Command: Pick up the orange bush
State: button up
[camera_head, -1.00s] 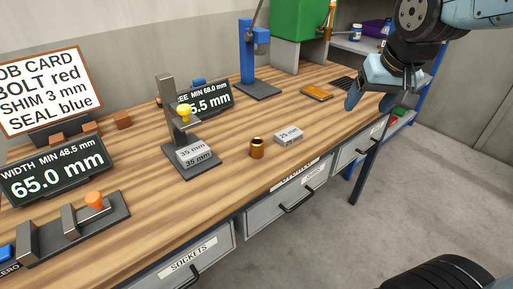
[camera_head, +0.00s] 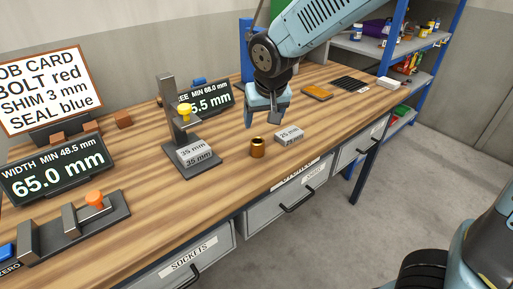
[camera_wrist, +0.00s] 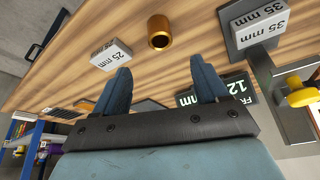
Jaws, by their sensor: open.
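The orange bush (camera_head: 257,148) is a small hollow copper-orange cylinder standing upright on the wooden bench near its front edge. It also shows in the wrist view (camera_wrist: 159,31), top centre, beyond the fingertips. My gripper (camera_head: 265,119) is above the bench, a little behind the bush in the head view. In the wrist view its two blue fingers (camera_wrist: 163,76) are apart with nothing between them. The bush is clear of both fingers.
A grey 25 mm block (camera_head: 289,134) sits just right of the bush. A gauge stand with a yellow knob and 35 mm blocks (camera_head: 196,152) stands to the left. A blue press (camera_head: 246,50) is behind, and an orange flat item (camera_head: 317,92) lies to the right.

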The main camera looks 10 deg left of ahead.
aim_at(258, 141)
jog(key=x, duration=0.7)
jog(key=shift+f, duration=0.3)
jog(key=shift+x, duration=2.7)
jog(key=shift+s, duration=0.1)
jog(key=c, duration=1.3)
jog(key=shift+c, duration=0.2)
